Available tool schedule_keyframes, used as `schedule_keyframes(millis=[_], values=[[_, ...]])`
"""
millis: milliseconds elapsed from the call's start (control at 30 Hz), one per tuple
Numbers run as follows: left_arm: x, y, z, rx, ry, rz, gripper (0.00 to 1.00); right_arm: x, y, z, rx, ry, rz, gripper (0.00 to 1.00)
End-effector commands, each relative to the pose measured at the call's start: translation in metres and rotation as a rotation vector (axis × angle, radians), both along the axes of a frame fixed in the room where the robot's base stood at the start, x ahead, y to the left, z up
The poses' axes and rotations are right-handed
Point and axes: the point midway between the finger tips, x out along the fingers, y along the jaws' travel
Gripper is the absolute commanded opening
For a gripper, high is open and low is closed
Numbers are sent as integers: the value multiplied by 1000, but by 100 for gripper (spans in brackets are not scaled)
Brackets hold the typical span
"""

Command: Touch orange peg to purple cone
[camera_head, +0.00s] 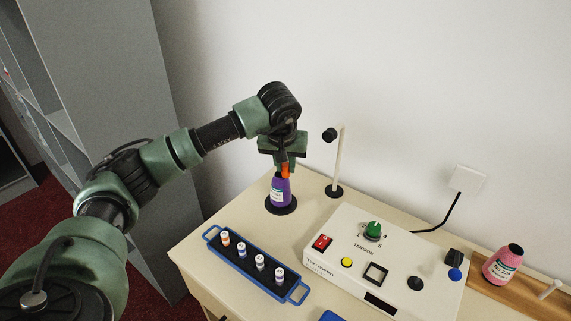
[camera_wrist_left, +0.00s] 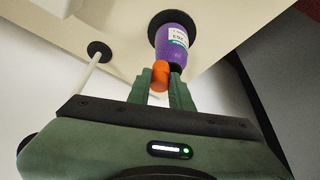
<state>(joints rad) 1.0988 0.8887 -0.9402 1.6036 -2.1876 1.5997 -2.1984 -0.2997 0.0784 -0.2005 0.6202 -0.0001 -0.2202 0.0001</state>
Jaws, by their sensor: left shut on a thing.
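My left gripper (camera_head: 286,166) points down over the table and is shut on the orange peg (camera_head: 285,171). The peg also shows between the fingers in the left wrist view (camera_wrist_left: 160,75). The purple cone (camera_head: 280,191), with a white and green label, stands upright on a round black base directly below the gripper. In the left wrist view the purple cone (camera_wrist_left: 174,45) is right beside the peg, with its dark tip near the fingers. Peg and cone overlap in both views; I cannot tell whether they touch. My right gripper is not in view.
A blue tray (camera_head: 211,237) holds several small white-labelled spools. A cream tension box (camera_head: 333,228) with knobs stands at the right. A thin white post (camera_head: 337,160) on a black base rises behind the cone.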

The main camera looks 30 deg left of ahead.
Motion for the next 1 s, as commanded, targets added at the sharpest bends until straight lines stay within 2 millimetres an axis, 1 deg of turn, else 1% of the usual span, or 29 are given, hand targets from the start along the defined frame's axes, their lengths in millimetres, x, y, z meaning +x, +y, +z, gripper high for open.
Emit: schedule_keyframes(millis=[33, 100, 600, 1000], values=[[0, 0, 7, 0, -2, 1, 0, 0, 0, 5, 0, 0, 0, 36], [1, 0, 12, 0, -3, 1, 0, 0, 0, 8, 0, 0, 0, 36], [1, 1, 42, 2, -5, 1, 0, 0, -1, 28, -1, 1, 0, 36], [1, 1, 44, 1, -5, 1, 0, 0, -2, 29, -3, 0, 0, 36]])
